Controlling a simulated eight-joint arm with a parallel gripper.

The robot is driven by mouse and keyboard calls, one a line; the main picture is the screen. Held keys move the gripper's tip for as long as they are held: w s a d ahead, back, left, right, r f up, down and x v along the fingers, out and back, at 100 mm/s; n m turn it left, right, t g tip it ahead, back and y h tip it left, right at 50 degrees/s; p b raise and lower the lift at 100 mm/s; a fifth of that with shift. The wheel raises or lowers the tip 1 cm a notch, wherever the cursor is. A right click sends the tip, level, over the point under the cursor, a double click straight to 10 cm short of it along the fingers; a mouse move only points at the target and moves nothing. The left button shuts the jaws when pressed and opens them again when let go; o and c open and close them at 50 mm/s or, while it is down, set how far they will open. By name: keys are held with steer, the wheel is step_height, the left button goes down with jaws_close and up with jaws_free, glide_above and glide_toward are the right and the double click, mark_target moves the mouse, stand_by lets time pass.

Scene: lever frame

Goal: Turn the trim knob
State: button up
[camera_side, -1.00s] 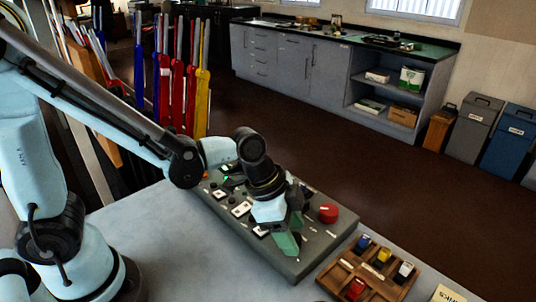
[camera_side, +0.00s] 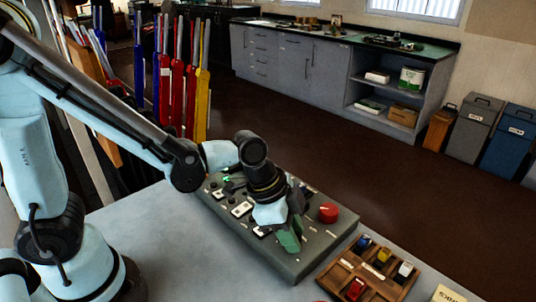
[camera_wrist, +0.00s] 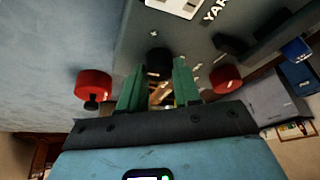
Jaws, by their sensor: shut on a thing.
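The grey control panel (camera_side: 315,250) lies tilted on the table. My gripper (camera_side: 292,240) points down at the panel's near part, left of a red knob (camera_side: 328,213). In the wrist view my gripper's two green fingers (camera_wrist: 158,85) stand on either side of a dark round knob (camera_wrist: 158,62), which I take to be the trim knob. The fingers are shut on it and hide part of it. In the side view this knob is hidden behind the fingers. Any mark on the knob is too small to read.
White switches (camera_side: 242,209) and a green light sit on the panel's far left. A wooden tray (camera_side: 337,277) with several coloured pieces stands right of the panel. Red round parts flank the fingers in the wrist view. The table left of the panel is clear.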

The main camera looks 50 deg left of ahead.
steer(key=shift+n, duration=0.3)
steer(key=n+y, duration=0.1)
steer(key=n, duration=0.1)
steer(key=n+t, duration=0.1)
steer(key=n, duration=0.1)
steer(key=shift+d+n+y, duration=0.1)
steer(key=shift+n+y, duration=0.2)
steer(key=shift+y, duration=0.1)
steer(key=shift+n+t+y, duration=0.3)
steer(key=shift+n+y, duration=0.6)
steer(key=shift+n, duration=1.4)
steer(key=o, duration=1)
steer(key=shift+o, duration=0.2)
steer(key=shift+d, duration=0.1)
steer(key=shift+s+r, duration=0.1)
steer(key=v, duration=1.1)
steer(key=shift+s+r, duration=0.15)
steer(key=shift+r, duration=0.25)
